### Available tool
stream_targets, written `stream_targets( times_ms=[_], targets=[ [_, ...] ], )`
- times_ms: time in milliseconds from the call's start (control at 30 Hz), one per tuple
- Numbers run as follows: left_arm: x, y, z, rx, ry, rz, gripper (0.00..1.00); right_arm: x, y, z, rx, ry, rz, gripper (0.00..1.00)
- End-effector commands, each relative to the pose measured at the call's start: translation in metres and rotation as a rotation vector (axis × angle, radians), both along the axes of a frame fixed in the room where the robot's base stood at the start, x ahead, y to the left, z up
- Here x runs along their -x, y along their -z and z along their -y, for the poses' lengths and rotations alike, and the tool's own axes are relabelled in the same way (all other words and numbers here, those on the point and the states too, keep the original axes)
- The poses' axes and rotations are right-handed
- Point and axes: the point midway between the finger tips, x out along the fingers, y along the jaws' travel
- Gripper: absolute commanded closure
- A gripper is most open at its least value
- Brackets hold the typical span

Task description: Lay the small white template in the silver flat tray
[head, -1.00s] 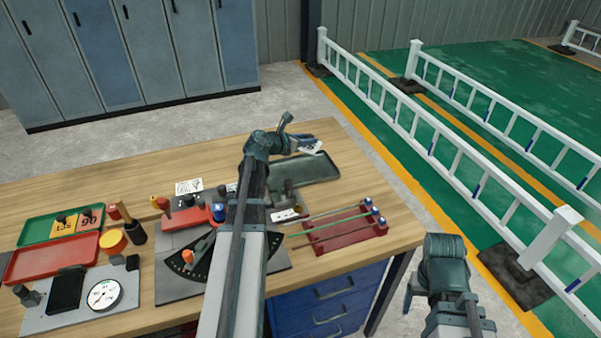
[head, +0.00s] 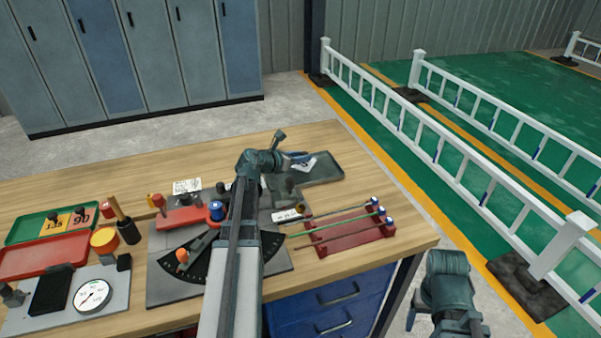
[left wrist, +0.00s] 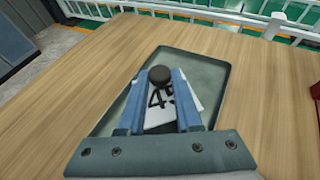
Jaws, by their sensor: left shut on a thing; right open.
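The small white template (head: 304,165) is a flat white plate marked 45. In the left wrist view the template (left wrist: 182,110) has a round black knob (left wrist: 160,76) on it. My left gripper (head: 297,157) is shut on the template by this knob. It holds the template over the silver flat tray (head: 325,172), within the tray's outline in the left wrist view (left wrist: 215,70). I cannot tell whether the template touches the tray's floor.
A red rack (head: 350,237) with thin rods stands right of my left arm. The table behind the tray is clear.

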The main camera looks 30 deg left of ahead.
Motion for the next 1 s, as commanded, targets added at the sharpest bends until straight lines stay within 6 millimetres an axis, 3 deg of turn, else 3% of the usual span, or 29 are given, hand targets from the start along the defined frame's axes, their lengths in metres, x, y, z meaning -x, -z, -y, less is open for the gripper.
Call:
stream_targets(
  times_ms=[167,433,867,900,1000],
  targets=[
    [0.0,0.005,0.0,0.001,0.0,0.001,1.0,0.0,0.005,0.0,0.0,0.0,0.0,0.27],
    [0.0,0.037,0.0,0.001,0.0,0.001,1.0,0.0,0.037,0.0,0.0,0.0,0.0,0.27],
    [0.0,0.04,0.0,0.001,0.0,0.001,1.0,0.0,0.04,0.0,0.0,-0.001,0.0,0.27],
    [0.0,0.04,0.0,0.0,0.0,0.0,0.65,0.0,0.04,0.0,0.0,-0.001,0.0,0.27],
    [0.0,0.039,0.0,0.0,0.0,0.0,0.47,0.0,0.039,0.0,0.0,-0.001,0.0,0.27]
  ],
)
